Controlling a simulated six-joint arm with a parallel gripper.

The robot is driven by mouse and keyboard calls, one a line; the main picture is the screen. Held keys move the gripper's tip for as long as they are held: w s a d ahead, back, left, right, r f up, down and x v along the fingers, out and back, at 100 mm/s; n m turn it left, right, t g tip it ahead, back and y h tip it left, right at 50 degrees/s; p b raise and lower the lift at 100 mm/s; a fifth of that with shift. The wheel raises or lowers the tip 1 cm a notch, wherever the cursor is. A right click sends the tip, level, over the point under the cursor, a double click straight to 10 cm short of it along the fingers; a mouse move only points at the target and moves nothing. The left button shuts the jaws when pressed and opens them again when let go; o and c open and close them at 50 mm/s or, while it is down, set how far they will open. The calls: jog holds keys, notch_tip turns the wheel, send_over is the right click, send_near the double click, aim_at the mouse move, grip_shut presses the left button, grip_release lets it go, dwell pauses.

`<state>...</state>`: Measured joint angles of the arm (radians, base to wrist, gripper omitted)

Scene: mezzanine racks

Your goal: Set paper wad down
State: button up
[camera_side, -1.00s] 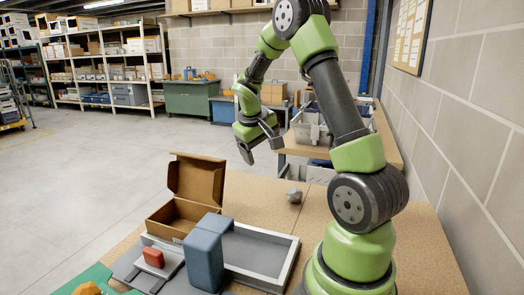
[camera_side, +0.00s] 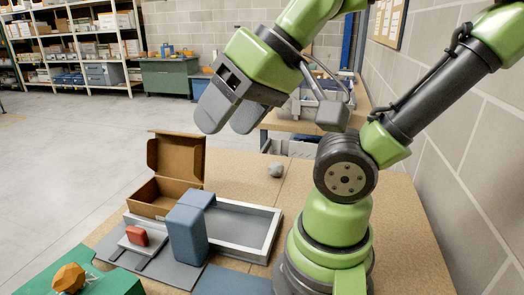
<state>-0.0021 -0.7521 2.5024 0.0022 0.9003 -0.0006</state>
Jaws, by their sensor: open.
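The paper wad (camera_side: 276,170) is a small crumpled grey ball. It rests on the tan worktop behind the grey tray, to the left of my arm's base. My gripper (camera_side: 228,122) is high above the table, large in the view and nearer the camera than the wad. Its two grey fingers point down and left, spread apart, with nothing between them. The gripper is clear of the wad and does not touch it.
A red block (camera_side: 137,235) sits on a grey platform at left. An orange lump (camera_side: 69,278) lies on a green surface (camera_side: 118,284).

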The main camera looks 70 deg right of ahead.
jog(key=w+d+f+m+g+h, duration=0.1)
jog(key=w+d+m+g+h, duration=0.15)
jog(key=w+d, duration=0.5)
jog(key=g+h, duration=0.4)
jog(key=g, duration=0.4)
send_near(274, 163)
jog(key=shift+t, duration=0.25)
jog(key=x, duration=0.5)
jog(key=shift+s+d, duration=0.1)
jog(key=shift+s, duration=0.1)
jog(key=shift+x, duration=3.05)
jog(key=c, duration=0.6)
